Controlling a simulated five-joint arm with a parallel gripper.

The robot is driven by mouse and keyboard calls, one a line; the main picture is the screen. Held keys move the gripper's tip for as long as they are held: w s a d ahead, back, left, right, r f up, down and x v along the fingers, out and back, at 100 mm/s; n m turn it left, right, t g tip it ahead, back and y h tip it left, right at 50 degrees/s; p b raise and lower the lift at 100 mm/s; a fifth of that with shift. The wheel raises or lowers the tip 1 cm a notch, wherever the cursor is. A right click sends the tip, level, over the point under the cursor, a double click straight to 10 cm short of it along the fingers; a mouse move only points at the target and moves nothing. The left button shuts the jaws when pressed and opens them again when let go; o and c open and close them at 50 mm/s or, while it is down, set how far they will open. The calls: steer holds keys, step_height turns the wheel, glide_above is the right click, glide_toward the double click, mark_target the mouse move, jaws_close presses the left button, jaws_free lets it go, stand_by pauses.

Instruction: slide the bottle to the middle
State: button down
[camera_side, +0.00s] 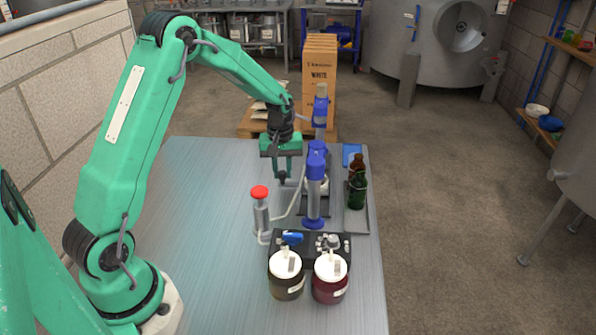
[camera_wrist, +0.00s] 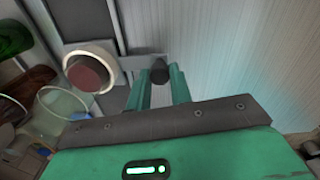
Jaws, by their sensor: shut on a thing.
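My gripper (camera_side: 283,172) is shut on a dark knob, which shows between the fingertips in the wrist view (camera_wrist: 159,71). A grey bar (camera_wrist: 133,62) runs from the knob to the left, towards a round thing with a white rim and dark red-brown inside (camera_wrist: 91,72). I cannot tell whether that round thing is a bottle. In the side view a green bottle (camera_side: 357,191) and a brown bottle (camera_side: 356,165) stand upright on the right of the table, apart from my gripper. Which bottle the task means is unclear.
A blue-and-clear upright cylinder (camera_side: 314,190) stands just right of my gripper. A red-topped pump (camera_side: 261,212) with a hose is nearer. Two white-lidded jars (camera_side: 286,287) (camera_side: 330,291) stand at the front. The table (camera_side: 200,220) is bare on the left.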

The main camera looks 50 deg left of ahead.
steer(key=shift+w+a, duration=1.45)
steer(key=shift+a, duration=0.05)
steer(key=c, duration=1.3)
jaws_free()
steer(key=shift+o, duration=0.2)
steer(key=shift+r, duration=0.1)
step_height(320, 180, up, 8)
steer(key=shift+s+d, duration=0.1)
